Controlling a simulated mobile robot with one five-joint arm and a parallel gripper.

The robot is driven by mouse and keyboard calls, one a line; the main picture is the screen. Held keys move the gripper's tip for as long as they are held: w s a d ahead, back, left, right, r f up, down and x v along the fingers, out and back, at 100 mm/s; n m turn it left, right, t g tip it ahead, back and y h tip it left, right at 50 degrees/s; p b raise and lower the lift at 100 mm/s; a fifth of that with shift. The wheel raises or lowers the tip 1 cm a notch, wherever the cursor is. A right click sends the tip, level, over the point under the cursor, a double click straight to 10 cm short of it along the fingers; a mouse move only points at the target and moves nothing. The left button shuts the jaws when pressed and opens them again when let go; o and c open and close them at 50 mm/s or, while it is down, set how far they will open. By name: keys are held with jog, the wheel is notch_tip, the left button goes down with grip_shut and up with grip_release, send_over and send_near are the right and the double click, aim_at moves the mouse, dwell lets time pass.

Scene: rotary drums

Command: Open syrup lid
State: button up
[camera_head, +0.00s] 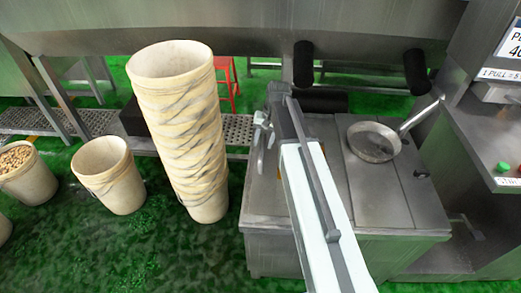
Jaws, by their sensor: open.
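The steel cabinet (285,222) stands right of centre with flat panels on its top. The right-hand panel (385,205) looks like the lid. It lies flat and has a small dark knob (421,174) near its right edge. A round metal pan (373,142) with a long handle rests on this panel. My white and grey arm reaches up from the bottom over the cabinet's left part. My gripper (263,133) appears as small silver parts at the arm's far end, above the cabinet's left edge. It is open and empty, left of the pan and apart from the knob.
A tall stack of cream buckets (185,130) stands left of the cabinet. A single bucket (108,176) and a filled bucket (24,175) stand farther left. A large steel drum (150,25) spans the back. A control panel (495,150) stands at right. Green floor shows between.

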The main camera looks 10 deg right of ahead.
jog(key=shift+f, duration=0.15)
grip_shut()
jog(key=shift+a, duration=0.15)
dwell(1.1)
